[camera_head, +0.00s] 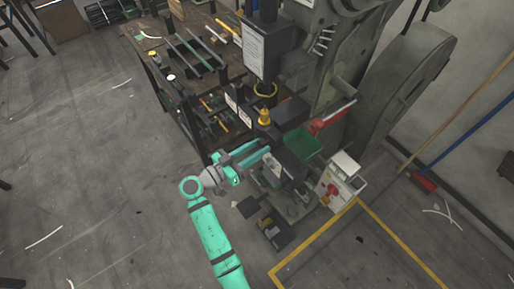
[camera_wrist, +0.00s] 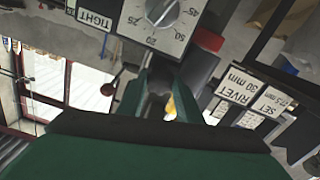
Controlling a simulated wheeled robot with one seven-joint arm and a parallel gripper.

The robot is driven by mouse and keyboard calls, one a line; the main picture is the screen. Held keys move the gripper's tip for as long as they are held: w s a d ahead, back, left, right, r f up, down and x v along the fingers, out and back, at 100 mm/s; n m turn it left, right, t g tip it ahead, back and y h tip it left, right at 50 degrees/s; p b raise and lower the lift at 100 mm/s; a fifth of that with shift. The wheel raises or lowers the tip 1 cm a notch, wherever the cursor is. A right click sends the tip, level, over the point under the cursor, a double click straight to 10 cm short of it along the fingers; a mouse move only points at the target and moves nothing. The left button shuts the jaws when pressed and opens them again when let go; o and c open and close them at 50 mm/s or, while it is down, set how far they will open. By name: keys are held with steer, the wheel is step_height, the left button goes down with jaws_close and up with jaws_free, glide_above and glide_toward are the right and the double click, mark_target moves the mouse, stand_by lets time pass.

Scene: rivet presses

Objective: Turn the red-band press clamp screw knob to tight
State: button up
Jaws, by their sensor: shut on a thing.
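My gripper (camera_head: 262,153) reaches in from the lower left to the front of the press. In the wrist view its two teal fingers (camera_wrist: 158,92) close around a grey part (camera_wrist: 154,82), which I take to be the clamp screw knob. The knob is mostly hidden by the fingers, and its turn cannot be read.
A green bin (camera_head: 303,143) and a white box with a red button (camera_head: 343,182) are near the gripper. A tool-covered bench (camera_head: 150,52) stands at the back left. RIVET and SET labels (camera_wrist: 252,92) show right of the fingers.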

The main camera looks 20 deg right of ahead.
steer(key=shift+a, duration=0.15)
steer(key=o, duration=1)
steer(key=shift+o, duration=0.2)
steer(key=shift+s, duration=0.1)
steer(key=v, duration=1)
steer(key=shift+a, duration=0.3)
steer(key=shift+d, duration=0.1)
